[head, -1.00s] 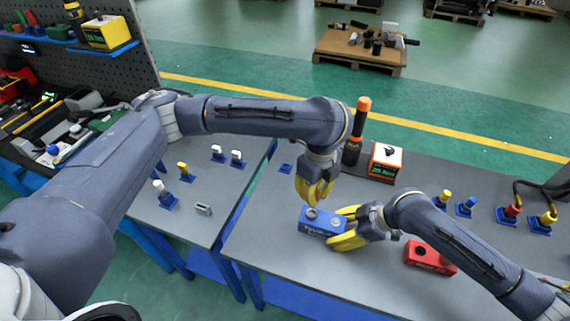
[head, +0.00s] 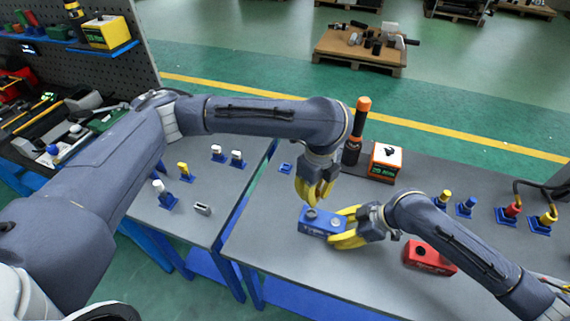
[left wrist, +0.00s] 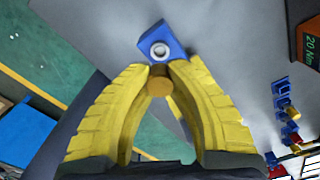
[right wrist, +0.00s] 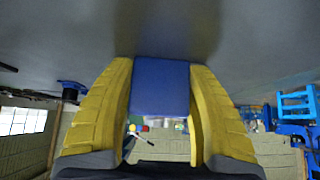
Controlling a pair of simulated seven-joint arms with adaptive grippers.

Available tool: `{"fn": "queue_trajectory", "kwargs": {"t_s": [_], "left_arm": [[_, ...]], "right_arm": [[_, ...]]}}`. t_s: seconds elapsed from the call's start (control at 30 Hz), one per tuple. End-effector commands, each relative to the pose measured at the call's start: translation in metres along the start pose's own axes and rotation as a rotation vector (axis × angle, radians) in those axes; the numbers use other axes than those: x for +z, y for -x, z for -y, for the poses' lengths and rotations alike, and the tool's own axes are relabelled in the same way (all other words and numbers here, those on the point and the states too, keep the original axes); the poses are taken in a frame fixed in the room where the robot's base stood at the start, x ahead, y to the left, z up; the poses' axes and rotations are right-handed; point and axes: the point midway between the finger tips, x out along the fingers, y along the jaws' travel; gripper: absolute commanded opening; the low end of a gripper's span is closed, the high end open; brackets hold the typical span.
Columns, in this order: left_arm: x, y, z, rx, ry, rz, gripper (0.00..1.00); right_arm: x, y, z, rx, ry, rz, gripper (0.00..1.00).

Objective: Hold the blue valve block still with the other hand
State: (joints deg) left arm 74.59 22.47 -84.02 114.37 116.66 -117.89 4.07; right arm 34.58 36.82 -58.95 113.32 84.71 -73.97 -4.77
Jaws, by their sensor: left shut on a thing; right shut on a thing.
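The blue valve block (head: 318,228) stands on the grey table near its front left edge, with round ports on top. My right gripper (head: 346,227) is shut on the block from the right; in the right wrist view the block (right wrist: 161,88) fills the gap between the yellow fingers. My left gripper (head: 314,203) points down over the block's left part. In the left wrist view it is shut on a small brass-coloured cylinder (left wrist: 159,85), next to the block (left wrist: 155,40) with its open grey port. I cannot tell how far the cylinder sits in the block.
A red block (head: 430,258) lies right of my right gripper. An orange-topped driver (head: 357,130) and a white-and-orange box (head: 385,162) stand behind. Several colored parts on blue stands (head: 510,213) line the right; more stand on the left table.

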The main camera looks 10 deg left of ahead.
Motion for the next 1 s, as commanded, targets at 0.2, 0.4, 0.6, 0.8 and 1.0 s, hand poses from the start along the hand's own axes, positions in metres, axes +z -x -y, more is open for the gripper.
{"fn": "queue_trajectory", "kwargs": {"t_s": [0.2, 0.4, 0.6, 0.8, 1.0], "left_arm": [[0.000, 0.000, 0.000, 0.000, 0.000, 0.000, 0.00], [0.000, 0.000, 0.000, 0.000, 0.001, 0.000, 0.00], [0.000, -0.007, 0.000, 0.000, 0.014, 0.000, 0.00], [0.000, -0.021, 0.000, 0.002, 0.040, -0.001, 0.00], [0.000, -0.034, 0.000, 0.002, 0.064, -0.002, 0.00]], "right_arm": [[0.001, -0.001, 0.000, -0.001, 0.000, 0.001, 0.11], [0.001, -0.001, 0.001, -0.001, 0.000, 0.001, 0.11], [0.001, -0.001, 0.001, -0.001, 0.000, 0.001, 0.11], [0.001, -0.001, 0.001, -0.001, -0.001, 0.001, 0.11], [0.001, -0.001, 0.001, -0.002, -0.001, 0.001, 0.11]]}}
